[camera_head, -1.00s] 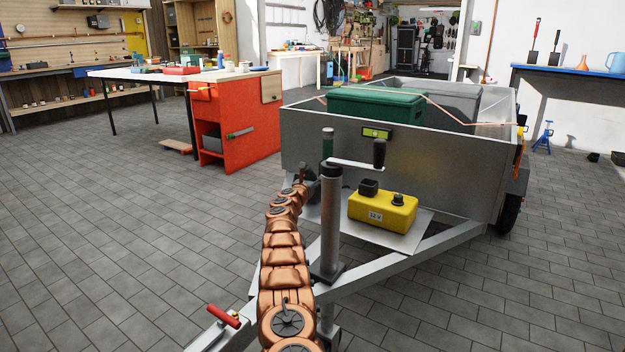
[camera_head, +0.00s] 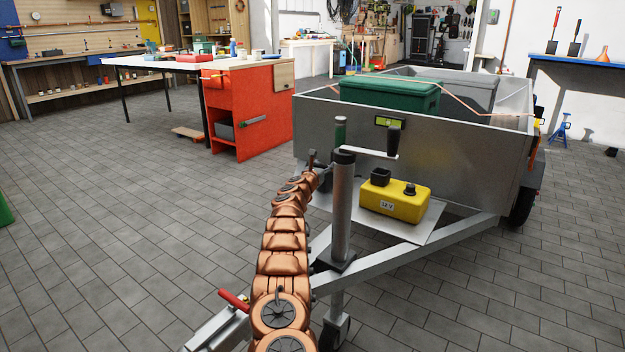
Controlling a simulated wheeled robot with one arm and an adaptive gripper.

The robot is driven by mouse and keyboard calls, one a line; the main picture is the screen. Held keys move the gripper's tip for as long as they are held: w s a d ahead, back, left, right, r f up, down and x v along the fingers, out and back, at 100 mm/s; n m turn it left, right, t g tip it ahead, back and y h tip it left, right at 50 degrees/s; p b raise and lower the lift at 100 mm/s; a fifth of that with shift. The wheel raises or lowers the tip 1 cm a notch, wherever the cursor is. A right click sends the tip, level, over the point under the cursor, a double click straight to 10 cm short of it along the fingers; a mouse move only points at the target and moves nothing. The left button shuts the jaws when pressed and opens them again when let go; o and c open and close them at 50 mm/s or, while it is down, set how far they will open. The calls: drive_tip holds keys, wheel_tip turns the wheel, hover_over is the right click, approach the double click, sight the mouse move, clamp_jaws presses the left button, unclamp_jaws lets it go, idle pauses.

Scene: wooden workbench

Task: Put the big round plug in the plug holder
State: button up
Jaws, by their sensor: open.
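The copper-coloured arm is mine and reaches toward the trailer's front panel. My gripper (camera_head: 314,162) is at its far end, small and dark, left of the grey jockey-wheel post; it is open, and I see nothing held in it. A yellow 12 V box (camera_head: 395,201) stands on the drawbar plate, right of the post, with a black square part (camera_head: 380,177) and a black round cap (camera_head: 410,189) on top. I cannot make out the big round plug or tell which part is the plug holder.
The jockey-wheel post (camera_head: 342,215), its crank handle (camera_head: 393,142) and a green upright cylinder (camera_head: 340,131) stand close to my gripper. The trailer (camera_head: 455,165) carries a green box (camera_head: 390,94).

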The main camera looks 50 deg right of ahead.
drive_tip(key=shift+v, duration=0.85)
drive_tip(key=v, duration=0.8)
drive_tip(key=shift+a+f+p, duration=0.15)
drive_tip(key=shift+a+p, duration=0.15)
drive_tip(key=shift+a, duration=0.05)
